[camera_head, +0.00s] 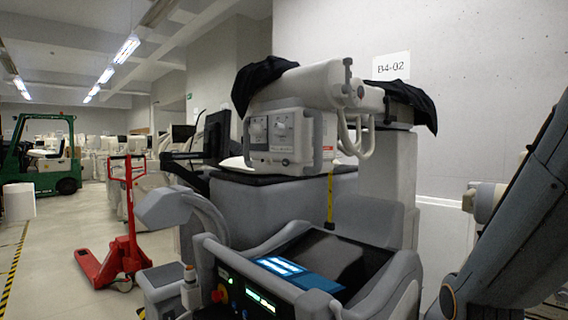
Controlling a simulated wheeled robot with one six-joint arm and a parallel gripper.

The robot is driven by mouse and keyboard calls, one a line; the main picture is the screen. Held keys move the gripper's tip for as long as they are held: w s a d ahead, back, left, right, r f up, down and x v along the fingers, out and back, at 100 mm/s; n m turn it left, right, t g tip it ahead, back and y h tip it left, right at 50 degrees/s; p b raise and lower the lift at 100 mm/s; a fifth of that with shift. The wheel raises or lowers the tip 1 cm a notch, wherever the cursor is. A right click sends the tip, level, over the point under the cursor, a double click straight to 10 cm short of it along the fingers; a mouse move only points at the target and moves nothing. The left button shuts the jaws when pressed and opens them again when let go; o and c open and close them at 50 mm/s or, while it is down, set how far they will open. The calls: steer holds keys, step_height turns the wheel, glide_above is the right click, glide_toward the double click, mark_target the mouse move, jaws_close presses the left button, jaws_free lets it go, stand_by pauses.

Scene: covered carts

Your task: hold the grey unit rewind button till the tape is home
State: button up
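A grey unit (285,138) with dials and handles on its front sits on a covered cart (290,195). A second grey machine (375,290) stands in front, with a lit panel (260,300), a blue screen (280,266) and a red round knob (219,294). I cannot tell which of the two is the task's grey unit, and I can make out no rewind button. A yellow strip (330,200) hangs down below the first unit; whether it is the tape is unclear. My arm shows at the right edge; my gripper is not in view.
A red pallet jack (128,235) stands at the left, and a green forklift (42,155) is farther back. Black cloth (258,82) drapes over the equipment. A wall with a sign B4-02 (391,66) is behind. Floor at the far left is open.

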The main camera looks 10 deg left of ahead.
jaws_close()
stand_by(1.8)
